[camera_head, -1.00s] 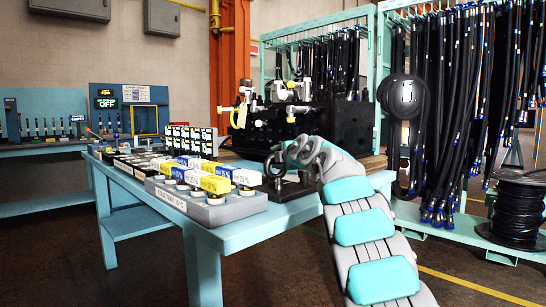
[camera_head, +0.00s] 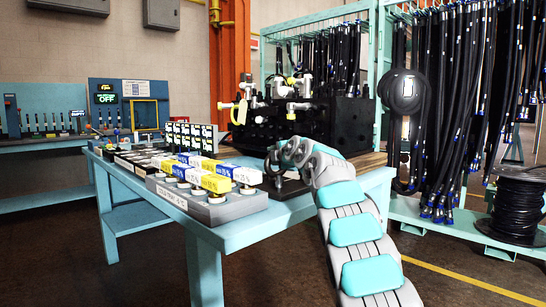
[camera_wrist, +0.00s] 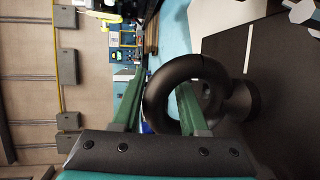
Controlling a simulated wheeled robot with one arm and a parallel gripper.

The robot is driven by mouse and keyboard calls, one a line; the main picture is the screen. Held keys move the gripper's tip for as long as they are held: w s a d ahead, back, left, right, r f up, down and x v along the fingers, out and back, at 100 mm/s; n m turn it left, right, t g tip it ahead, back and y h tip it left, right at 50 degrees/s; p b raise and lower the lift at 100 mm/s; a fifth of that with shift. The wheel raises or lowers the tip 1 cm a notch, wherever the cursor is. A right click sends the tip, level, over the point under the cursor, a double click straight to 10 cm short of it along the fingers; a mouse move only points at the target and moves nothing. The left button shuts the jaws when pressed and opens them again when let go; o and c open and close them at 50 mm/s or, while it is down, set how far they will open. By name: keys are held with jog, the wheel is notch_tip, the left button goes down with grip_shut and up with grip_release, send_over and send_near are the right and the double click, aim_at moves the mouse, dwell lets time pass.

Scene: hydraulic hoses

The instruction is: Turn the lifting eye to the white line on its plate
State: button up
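The lifting eye is a dark ring (camera_wrist: 158,88) on a round collar, standing on a dark plate (camera_wrist: 284,75). A short white line (camera_wrist: 249,48) is marked on the plate, apart from the collar. My gripper (camera_wrist: 160,80) has its two green fingers apart, with one side of the ring between them. One finger lies outside the ring and the other reaches across its opening. I cannot tell whether either finger touches the ring. In the head view my gripper (camera_head: 275,160) is at the eye above the plate, and the eye is mostly hidden.
A grey tray of blue, yellow and white labelled blocks (camera_head: 210,207) sits just left on the turquoise table (camera_head: 235,236). A black valve block (camera_head: 350,125) with fittings stands behind. Hanging hoses (camera_head: 460,100) are at the right.

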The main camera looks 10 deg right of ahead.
grip_shut()
jog(key=shift+a+y, duration=0.1)
jog(key=shift+y, duration=0.2)
jog(key=shift+a+n+g+y, duration=0.2)
jog(key=shift+n+g+y, duration=0.1)
jog(key=shift+n+y, duration=0.35)
jog(key=shift+r+n+y, duration=0.1)
jog(key=shift+n+y, duration=0.25)
jog(key=shift+s, duration=0.1)
jog(key=shift+o, duration=1.4)
grip_release()
jog(key=shift+s, duration=0.1)
